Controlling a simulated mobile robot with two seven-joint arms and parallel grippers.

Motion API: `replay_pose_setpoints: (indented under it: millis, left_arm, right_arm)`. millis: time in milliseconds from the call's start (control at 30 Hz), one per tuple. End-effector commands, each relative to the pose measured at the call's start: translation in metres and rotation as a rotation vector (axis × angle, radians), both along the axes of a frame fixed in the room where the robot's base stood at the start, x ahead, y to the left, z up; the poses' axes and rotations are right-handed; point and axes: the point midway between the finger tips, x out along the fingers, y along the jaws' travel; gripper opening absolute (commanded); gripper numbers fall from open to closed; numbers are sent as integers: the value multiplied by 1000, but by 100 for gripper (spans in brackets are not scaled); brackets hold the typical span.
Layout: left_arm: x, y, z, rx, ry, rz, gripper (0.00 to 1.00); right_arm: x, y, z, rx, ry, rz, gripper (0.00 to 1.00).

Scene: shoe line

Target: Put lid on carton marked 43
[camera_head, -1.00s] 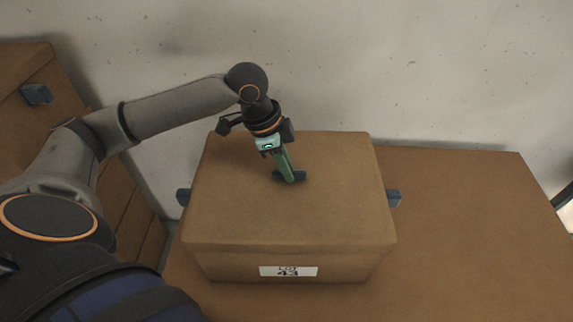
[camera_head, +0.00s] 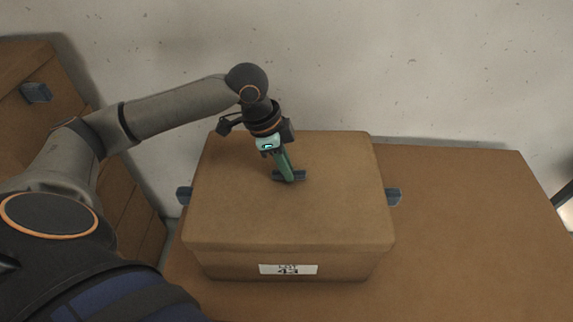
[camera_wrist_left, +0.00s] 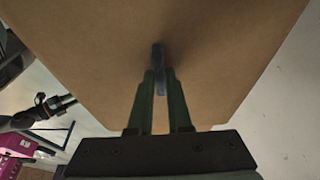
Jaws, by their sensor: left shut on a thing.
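The carton (camera_head: 225,268) with a white label reading 43 stands on a brown table. A brown lid (camera_head: 285,222) sits over its top, its rim just above the label. A dark grey handle (camera_head: 299,175) stands at the middle of the lid. My left gripper (camera_head: 290,179) comes down from behind and is shut on this handle. In the left wrist view the green fingers (camera_wrist_left: 160,78) reach the handle (camera_wrist_left: 157,55) against the lid's brown surface (camera_wrist_left: 90,45). Whether the lid is fully seated all round cannot be told. My right gripper is not in view.
Dark side handles (camera_head: 394,197) stick out at the carton's left and right. The table (camera_head: 470,220) is bare to the right. Another brown box (camera_head: 25,65) with a dark handle stands at the far left. A pale wall (camera_head: 450,70) is close behind.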

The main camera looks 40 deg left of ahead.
Motion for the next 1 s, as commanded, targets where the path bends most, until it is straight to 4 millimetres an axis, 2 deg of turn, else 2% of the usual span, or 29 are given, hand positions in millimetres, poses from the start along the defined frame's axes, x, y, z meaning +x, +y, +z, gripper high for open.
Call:
replay_pose_setpoints:
  millis: [433,467,700,767,933,1000]
  left_arm:
    - [0,0,-2,0,-1,0,0]
    - [0,0,-2,0,-1,0,20]
    - [0,0,-2,-1,-1,0,47]
    - [0,0,-2,-1,-1,0,52]
    - [0,0,-2,0,0,0,53]
    - [0,0,-2,0,1,0,61]
  right_arm:
    - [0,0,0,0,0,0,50]
    - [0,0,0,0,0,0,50]
    - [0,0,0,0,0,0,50]
    - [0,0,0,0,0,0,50]
    - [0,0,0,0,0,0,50]
    - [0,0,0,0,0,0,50]
